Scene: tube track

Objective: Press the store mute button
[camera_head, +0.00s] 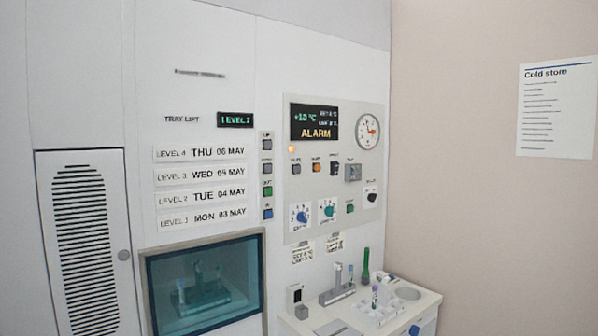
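The store control panel (376,200) is on the white wall. Its display (314,122) reads about +10 °C and ALARM, and a small orange lamp (291,150) glows below it. A grey button (296,168) sits at the left of the row under the display; its small label seems to read MUTE but is blurred. An orange button (316,167) and a black switch (335,168) are to its right. Neither of my grippers is in view.
A round gauge (368,131) and several knobs share the panel. A column of lift buttons (267,168) is just left of it. Below, a white counter (425,304) holds a tube rack and small items. A glazed hatch (205,282) is lower left. The space before the panel looks clear.

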